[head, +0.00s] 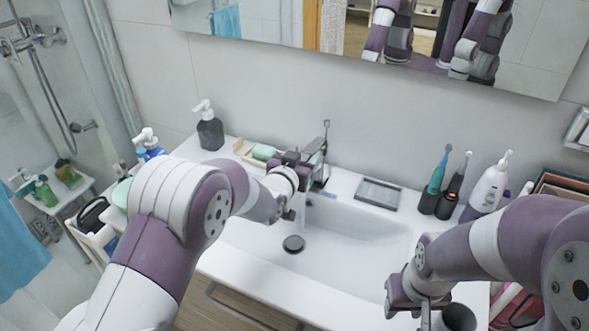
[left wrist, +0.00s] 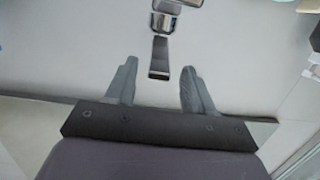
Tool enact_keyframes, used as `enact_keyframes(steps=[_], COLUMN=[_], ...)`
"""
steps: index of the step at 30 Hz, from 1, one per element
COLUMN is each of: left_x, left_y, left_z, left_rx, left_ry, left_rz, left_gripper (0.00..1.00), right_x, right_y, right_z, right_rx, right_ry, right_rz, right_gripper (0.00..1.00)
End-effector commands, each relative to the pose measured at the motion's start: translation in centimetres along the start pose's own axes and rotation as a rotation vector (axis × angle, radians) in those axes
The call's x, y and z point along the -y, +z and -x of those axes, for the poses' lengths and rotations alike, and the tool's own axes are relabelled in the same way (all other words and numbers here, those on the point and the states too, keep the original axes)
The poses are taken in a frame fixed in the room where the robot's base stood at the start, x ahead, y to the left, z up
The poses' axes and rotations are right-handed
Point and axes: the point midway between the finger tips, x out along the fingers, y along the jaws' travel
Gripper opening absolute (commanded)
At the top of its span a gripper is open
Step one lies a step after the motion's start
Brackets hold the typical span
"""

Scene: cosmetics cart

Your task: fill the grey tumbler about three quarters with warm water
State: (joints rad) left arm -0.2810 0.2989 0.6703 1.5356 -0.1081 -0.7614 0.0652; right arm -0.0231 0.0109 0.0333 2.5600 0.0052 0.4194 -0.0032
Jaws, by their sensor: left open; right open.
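The grey tumbler (head: 458,318) stands at the bottom right of the head view, partly cut off by the frame edge. My right gripper (head: 422,308) is open, close beside the tumbler; whether its fingers straddle it is unclear. My left gripper (head: 292,158) is at the tap, with its fingers open. In the left wrist view the tap's lever (left wrist: 160,58) shows between and just beyond the open fingers (left wrist: 155,80). The tap (head: 318,165) is partly hidden by my left arm. A pale streak like running water (head: 301,217) falls below it into the basin (head: 345,240).
A dark drain plug (head: 293,244) is in the basin. A grey soap dish (head: 378,193), electric toothbrushes (head: 437,180) and a white pump bottle (head: 488,188) stand right of the tap. A dark soap dispenser (head: 210,130) and a green soap (head: 264,152) are on the left. The mirror hangs above.

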Motion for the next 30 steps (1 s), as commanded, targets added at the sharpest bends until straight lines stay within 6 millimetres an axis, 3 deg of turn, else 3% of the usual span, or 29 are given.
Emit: enact_keyframes(steps=[6, 12, 27, 29, 30], left_x=[0.0, 0.0, 0.0, 0.1, 0.2], left_y=[0.2, 0.1, 0.1, 1.2, 2.8], left_z=[5.5, 8.7, 9.2, 9.2, 9.5], left_rx=[-0.001, -0.001, 0.005, 0.053, 0.127], left_ry=[0.000, 0.000, 0.000, -0.005, -0.012], left_rz=[0.000, 0.000, -0.001, -0.005, -0.007], left_gripper=[0.53, 0.53, 0.53, 0.53, 0.53], right_x=[0.0, 0.0, 0.0, 0.0, 0.0], right_y=[0.2, 0.2, 0.2, 0.2, 0.2], right_z=[-1.4, -1.8, -1.8, -1.8, -1.8], right_rx=[0.000, 0.000, 0.000, 0.000, 0.000], right_ry=[0.000, 0.000, 0.000, 0.000, 0.000], right_rz=[0.000, 0.000, 0.000, 0.000, 0.000], right_gripper=[0.43, 0.43, 0.43, 0.43, 0.43])
